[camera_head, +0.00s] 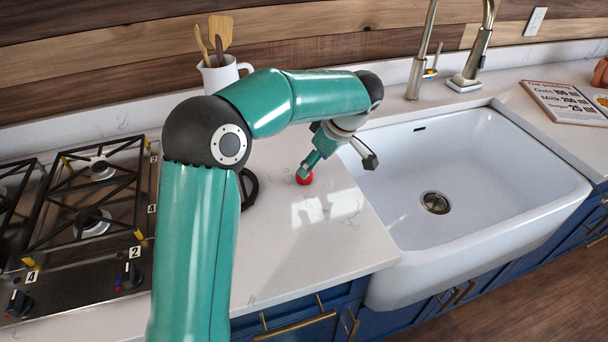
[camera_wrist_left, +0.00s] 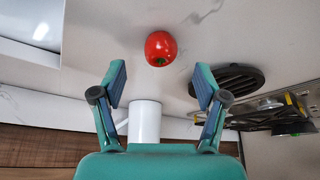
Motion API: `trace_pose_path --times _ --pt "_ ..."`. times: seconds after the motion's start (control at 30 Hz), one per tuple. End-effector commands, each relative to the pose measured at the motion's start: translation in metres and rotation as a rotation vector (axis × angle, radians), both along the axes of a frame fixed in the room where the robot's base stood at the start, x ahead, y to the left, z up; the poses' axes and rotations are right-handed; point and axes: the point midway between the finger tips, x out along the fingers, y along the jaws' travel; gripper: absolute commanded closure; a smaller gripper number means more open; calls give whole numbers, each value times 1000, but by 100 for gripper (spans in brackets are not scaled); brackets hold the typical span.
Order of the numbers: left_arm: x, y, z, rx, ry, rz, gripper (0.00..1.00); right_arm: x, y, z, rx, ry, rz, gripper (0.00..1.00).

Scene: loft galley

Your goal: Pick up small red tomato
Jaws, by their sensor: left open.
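The small red tomato (camera_head: 304,178) rests on the white counter between the stove and the sink in the head view. In the left wrist view the tomato (camera_wrist_left: 160,48) lies past the fingertips, roughly centred between them. My left gripper (camera_wrist_left: 160,84) is open and empty, its two fingers apart. In the head view my left gripper (camera_head: 311,163) is close to the tomato, pointing down at it. One finger hides part of the tomato's top there; I cannot tell whether they touch. My right gripper is not in view.
A white sink (camera_head: 470,185) with a tall tap (camera_head: 425,50) lies right of the tomato. A gas stove (camera_head: 85,220) is at left. A black round trivet (camera_head: 249,188) and a white utensil jug (camera_head: 222,74) stand nearby. The counter in front of the tomato is clear.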

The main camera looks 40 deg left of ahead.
Motion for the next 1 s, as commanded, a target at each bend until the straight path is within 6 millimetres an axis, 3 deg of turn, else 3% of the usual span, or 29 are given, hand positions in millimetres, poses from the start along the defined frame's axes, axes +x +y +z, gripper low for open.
trace_pose_path --times 0.23,0.53,0.8,1.0 --pt "-1 7 -14 0 3 0 27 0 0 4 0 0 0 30" --pt "-3 23 -49 0 3 -1 27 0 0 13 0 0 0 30" --pt "-2 24 -53 0 0 -2 27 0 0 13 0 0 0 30" --pt "-2 24 -52 0 -1 -1 58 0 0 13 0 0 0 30"
